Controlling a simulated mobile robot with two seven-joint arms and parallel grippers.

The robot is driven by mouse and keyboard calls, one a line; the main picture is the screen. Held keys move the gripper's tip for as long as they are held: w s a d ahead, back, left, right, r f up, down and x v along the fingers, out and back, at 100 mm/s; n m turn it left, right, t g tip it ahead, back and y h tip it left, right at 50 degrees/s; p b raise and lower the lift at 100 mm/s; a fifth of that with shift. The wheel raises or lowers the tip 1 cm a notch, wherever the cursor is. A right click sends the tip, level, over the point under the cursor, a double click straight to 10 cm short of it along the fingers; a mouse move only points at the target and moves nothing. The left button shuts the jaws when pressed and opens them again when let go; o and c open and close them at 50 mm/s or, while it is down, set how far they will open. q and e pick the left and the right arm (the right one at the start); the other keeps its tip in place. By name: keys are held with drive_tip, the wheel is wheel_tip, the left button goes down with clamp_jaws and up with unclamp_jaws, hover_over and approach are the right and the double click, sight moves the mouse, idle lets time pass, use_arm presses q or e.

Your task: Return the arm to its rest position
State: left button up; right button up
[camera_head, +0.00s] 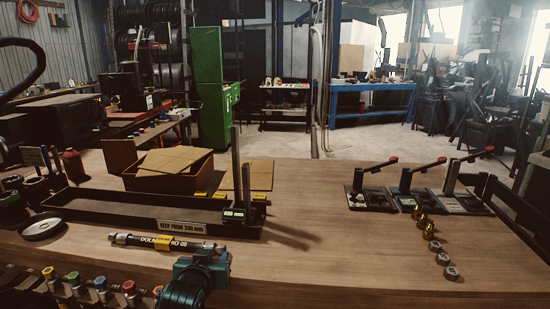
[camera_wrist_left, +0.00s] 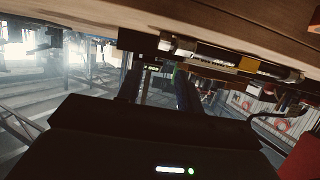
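My left gripper (camera_head: 200,268) shows at the bottom centre of the head view as dark teal parts, partly cut off by the lower edge. It is just in front of the right end of the black hose (camera_head: 170,243), which lies on the bench with a yellow band. In the left wrist view, turned upside down, the dark gripper housing fills the bottom. The hose (camera_wrist_left: 240,64) shows beyond it. Dark upright shapes stand there too; I cannot tell whether they are fingers or gauge posts. I see nothing held. My right gripper is out of view.
A long black tray (camera_head: 130,208) lies behind the hose, with a dark upright gauge (camera_head: 241,212) at its right end. A cardboard box (camera_head: 170,170) stands behind. Several red-handled lever tools (camera_head: 412,185) and loose fittings (camera_head: 428,232) are right. Coloured-cap parts (camera_head: 100,285) line the lower left. The bench middle is clear.

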use_arm(q)
drive_tip(key=s+a+f+g, duration=0.25)
drive_tip(key=s+f, duration=0.25)
drive_tip(key=s, duration=0.4)
drive_tip(key=s+a+f+g, duration=0.1)
drive_tip(key=s+f+g, duration=0.2)
drive_tip(key=s+f, duration=0.35)
drive_tip(key=s+a+m+g, duration=0.15)
drive_tip(key=s+g, duration=0.35)
drive_tip(key=s, duration=1.6)
drive_tip(key=w+d+f+t+h, duration=0.2)
drive_tip(key=w+d+f+t, duration=0.3)
drive_tip(key=f, duration=0.4)
drive_tip(key=shift+w+d+f+m+t+h, duration=0.2)
drive_tip(key=shift+w+d+m+t+h, duration=0.2)
drive_tip(key=shift+t, duration=0.55)
